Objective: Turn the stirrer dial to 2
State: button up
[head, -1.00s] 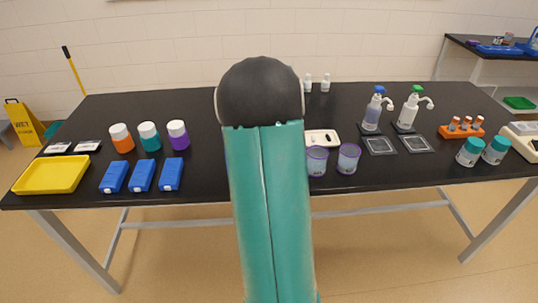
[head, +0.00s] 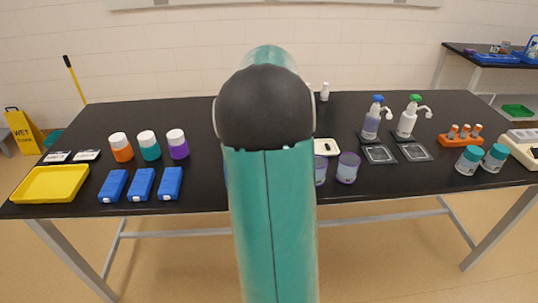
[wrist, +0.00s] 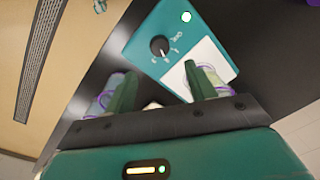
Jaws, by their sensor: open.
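The stirrer is a teal box (wrist: 145,50) with a white top plate (wrist: 207,68), seen tilted in the wrist view. Its black dial (wrist: 159,46) has a white pointer line and small marks around it; I cannot read the setting surely. A lit green-white round spot (wrist: 186,17) is near the dial. My gripper (wrist: 158,78) is open and empty, its two green fingers apart, with the dial ahead of the gap and not touched. In the head view my arm hides most of the stirrer; a pale part of it (head: 323,147) shows.
Two purple-rimmed cups (head: 347,168) stand close at the stirrer's right front. Pump bottles (head: 406,121) and teal-lidded jars (head: 468,160) stand further right. Blue boxes (head: 142,184), coloured jars (head: 149,146) and a yellow tray (head: 50,184) are at left on the black table.

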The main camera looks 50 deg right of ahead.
notch_tip(320, 180, up, 4)
jog(key=shift+s+r, duration=0.1)
jog(key=shift+s, duration=0.05)
dwell(0.6)
